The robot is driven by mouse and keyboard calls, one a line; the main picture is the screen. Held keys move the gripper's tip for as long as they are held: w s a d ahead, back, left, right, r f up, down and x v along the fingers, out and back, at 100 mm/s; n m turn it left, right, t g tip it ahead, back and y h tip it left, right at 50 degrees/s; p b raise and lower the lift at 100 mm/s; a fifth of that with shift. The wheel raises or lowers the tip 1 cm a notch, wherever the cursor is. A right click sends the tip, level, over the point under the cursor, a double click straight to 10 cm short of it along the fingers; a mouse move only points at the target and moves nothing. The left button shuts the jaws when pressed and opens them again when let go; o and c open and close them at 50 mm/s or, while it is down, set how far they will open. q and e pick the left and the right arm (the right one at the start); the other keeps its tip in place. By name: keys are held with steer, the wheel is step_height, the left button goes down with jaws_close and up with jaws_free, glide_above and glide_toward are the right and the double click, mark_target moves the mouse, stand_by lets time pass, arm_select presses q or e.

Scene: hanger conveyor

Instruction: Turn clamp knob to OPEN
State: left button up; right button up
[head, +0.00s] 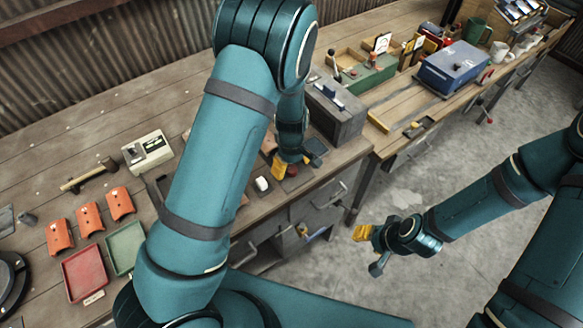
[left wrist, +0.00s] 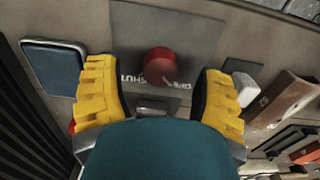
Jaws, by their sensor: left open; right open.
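The red clamp knob (left wrist: 161,66) stands on a grey plate (left wrist: 190,40) with white lettering beside it, partly covered by the knob; SHUT and part of OPEN can be read. My left gripper (left wrist: 161,85) is open, with one yellow finger on each side of the knob and a gap to it on both sides. In the head view my left gripper (head: 289,163) is low over the bench, and hides most of the knob area. My right gripper (head: 364,234) hangs over the floor in front of the bench, away from the knob.
A dark blue pad (left wrist: 53,68) lies left of the plate. On the bench are a grey box (head: 338,112), a red tray (head: 85,274) and a green tray (head: 125,247). The floor (head: 420,180) is clear.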

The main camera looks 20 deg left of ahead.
mark_target(291, 169)
arm_select(q)
step_height(291, 169, up, 11)
steer(key=shift+f, duration=0.2)
steer(key=shift+s, duration=0.15)
arm_select(e)
steer(key=shift+s, duration=0.15)
stand_by(0.3)
